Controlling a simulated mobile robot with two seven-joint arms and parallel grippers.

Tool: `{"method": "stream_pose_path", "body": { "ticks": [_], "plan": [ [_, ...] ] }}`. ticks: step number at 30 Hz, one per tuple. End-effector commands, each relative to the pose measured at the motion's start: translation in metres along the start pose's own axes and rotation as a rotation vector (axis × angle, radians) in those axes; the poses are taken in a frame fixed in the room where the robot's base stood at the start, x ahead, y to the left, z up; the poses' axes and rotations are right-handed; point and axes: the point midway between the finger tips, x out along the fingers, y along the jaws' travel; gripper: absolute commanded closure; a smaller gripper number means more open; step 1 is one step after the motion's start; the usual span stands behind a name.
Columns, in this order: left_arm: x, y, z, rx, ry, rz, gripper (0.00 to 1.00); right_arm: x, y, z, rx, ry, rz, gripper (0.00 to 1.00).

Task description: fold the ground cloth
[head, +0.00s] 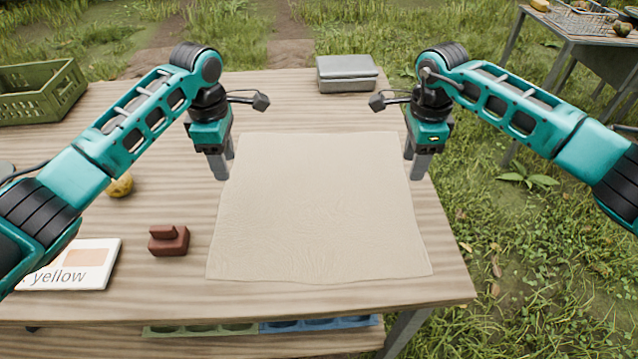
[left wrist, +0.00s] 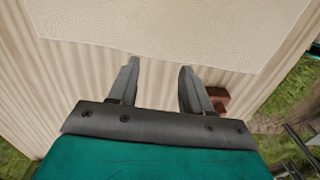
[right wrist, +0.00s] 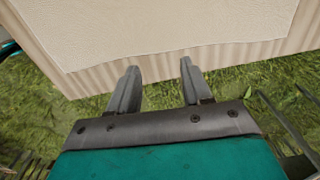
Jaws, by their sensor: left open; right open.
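The ground cloth (head: 318,210) is a beige, nearly square sheet lying flat and unfolded on the wooden table, with slight wrinkles. My left gripper (head: 224,172) is open beside the cloth's left edge near its far left corner. In the left wrist view my left gripper (left wrist: 160,80) is empty, with the cloth (left wrist: 180,28) just beyond its fingertips. My right gripper (head: 418,170) is open beside the far part of the cloth's right edge. In the right wrist view my right gripper (right wrist: 158,75) is empty, with the cloth (right wrist: 150,28) beyond its fingertips.
On the table (head: 300,304) are a green crate (head: 40,95), a grey box (head: 346,72), a dark red block (head: 168,240), a yellow fruit (head: 120,186) and a card reading "yellow" (head: 95,262). A second table (head: 590,38) stands at the far right. Grass lies right of the table.

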Motion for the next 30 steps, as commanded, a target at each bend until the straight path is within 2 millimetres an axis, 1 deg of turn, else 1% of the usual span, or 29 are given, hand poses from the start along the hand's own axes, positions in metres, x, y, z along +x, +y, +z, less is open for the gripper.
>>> {"method": "stream_pose_path", "body": {
  "ticks": [1, 6, 9, 12, 17, 30],
  "plan": [
    [0.008, -0.001, -0.001, -0.001, 0.002, -0.005, 0.51, 0.009, 0.001, 0.000, 0.001, 0.000, 0.004, 0.51],
    [0.036, -0.001, -0.001, -0.001, 0.001, -0.004, 0.51, 0.036, 0.001, 0.001, 0.000, 0.000, 0.004, 0.51],
    [0.050, -0.001, -0.001, 0.000, 0.001, -0.003, 0.51, 0.050, 0.001, 0.001, 0.001, -0.001, 0.004, 0.51],
    [0.060, -0.001, -0.001, -0.001, 0.000, -0.003, 0.51, 0.060, 0.001, 0.001, 0.000, -0.001, 0.002, 0.51],
    [0.068, -0.001, -0.001, -0.001, 0.000, -0.002, 0.51, 0.068, 0.001, 0.001, 0.000, -0.002, 0.001, 0.51],
    [0.072, -0.001, 0.000, -0.001, 0.000, -0.001, 0.51, 0.072, 0.001, 0.001, 0.000, -0.001, 0.001, 0.51]
  ]
}}
